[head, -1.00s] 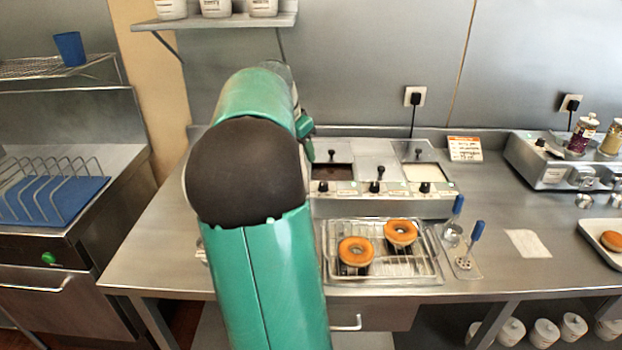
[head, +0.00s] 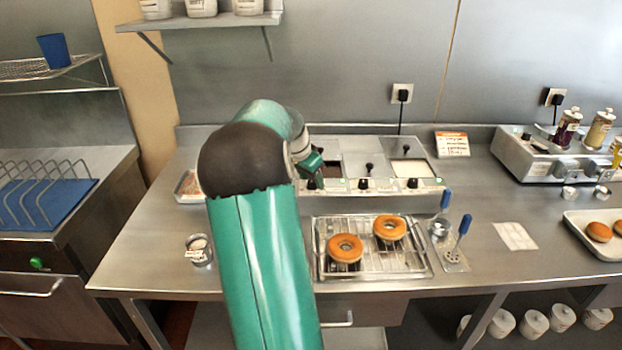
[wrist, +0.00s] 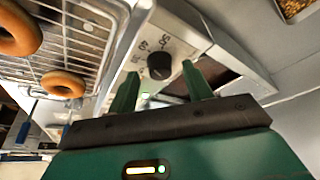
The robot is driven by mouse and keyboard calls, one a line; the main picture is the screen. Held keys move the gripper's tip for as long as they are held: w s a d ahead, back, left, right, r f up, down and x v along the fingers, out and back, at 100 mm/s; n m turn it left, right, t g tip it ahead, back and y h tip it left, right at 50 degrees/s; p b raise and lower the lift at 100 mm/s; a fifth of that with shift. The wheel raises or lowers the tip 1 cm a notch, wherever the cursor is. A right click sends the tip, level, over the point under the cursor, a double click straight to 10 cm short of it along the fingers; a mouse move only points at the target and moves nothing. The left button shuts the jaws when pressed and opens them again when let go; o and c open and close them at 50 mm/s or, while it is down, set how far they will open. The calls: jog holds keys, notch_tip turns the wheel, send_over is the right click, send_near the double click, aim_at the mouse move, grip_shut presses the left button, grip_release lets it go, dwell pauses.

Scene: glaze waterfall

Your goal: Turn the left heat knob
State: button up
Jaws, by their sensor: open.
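The glaze warmer (head: 385,200) stands against the back of the steel counter, with black heat knobs along its front panel. The middle knob (head: 363,184) and right knob (head: 412,183) show clearly in the head view. The left end of the panel is mostly covered by my gripper (head: 316,178). In the wrist view, a round black knob (wrist: 159,66) with dial numbers around it lies ahead, between the fingertips of my gripper (wrist: 160,73). My gripper is open, with one finger to each side of the knob in the picture. I cannot tell whether either finger touches it.
A wire rack (head: 390,262) with two donuts (head: 345,248) (head: 390,228) sits just in front of the warmer. Blue-handled tools (head: 460,240) lie right of it. A small metal cup (head: 198,250) stands left of my arm.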

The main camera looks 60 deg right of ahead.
jog(key=shift+f, duration=0.2)
jog(key=shift+c, duration=0.2)
jog(key=c, duration=0.9)
